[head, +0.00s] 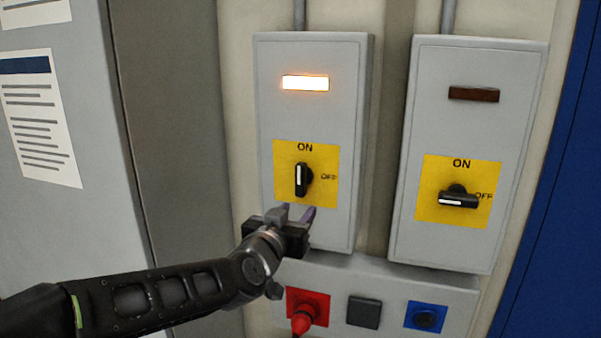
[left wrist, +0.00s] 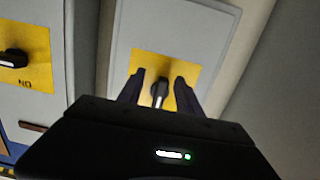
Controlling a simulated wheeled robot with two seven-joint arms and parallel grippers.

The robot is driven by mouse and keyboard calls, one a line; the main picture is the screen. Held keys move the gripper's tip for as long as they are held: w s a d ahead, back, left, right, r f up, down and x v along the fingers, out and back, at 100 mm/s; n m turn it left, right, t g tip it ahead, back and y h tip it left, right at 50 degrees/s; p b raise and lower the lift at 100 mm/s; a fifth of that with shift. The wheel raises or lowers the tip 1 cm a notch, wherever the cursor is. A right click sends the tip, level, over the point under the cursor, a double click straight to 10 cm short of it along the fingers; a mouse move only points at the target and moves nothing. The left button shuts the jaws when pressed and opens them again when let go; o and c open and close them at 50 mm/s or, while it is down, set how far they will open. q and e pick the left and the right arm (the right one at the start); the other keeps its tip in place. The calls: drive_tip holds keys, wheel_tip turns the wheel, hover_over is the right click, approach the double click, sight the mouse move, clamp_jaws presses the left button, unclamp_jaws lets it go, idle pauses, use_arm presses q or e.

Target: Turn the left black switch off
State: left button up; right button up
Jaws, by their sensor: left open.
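The left black switch (head: 301,180) sits on a yellow plate marked ON and OFF. Its handle is upright, pointing to ON, and the lamp (head: 306,83) above it is lit. My left gripper (head: 297,213) is open just below the switch in the head view. In the left wrist view the switch (left wrist: 160,92) shows between the two fingers of my left gripper (left wrist: 158,88); I cannot tell whether they touch it. The right black switch (head: 459,197) has its handle horizontal, toward OFF, and its lamp (head: 474,94) is dark. My right gripper is not in view.
Below the boxes, a lower panel (head: 452,296) carries a red connector (head: 303,318), a dark square cover (head: 363,312) and a blue socket (head: 426,317). A grey cabinet (head: 85,215) with paper notices stands at left. A blue surface (head: 560,220) is at right.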

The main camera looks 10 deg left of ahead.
sight(299, 175)
use_arm(q)
wheel_tip(299, 175, up, 6)
drive_tip(key=s+a+t, duration=0.1)
drive_tip(key=shift+r, duration=0.15)
drive_tip(key=w, duration=0.4)
drive_tip(key=w+p, duration=0.1)
drive_tip(key=w, duration=0.2)
drive_tip(key=shift+w+d, duration=0.2)
drive_tip(key=shift+w, duration=0.15)
clamp_jaws()
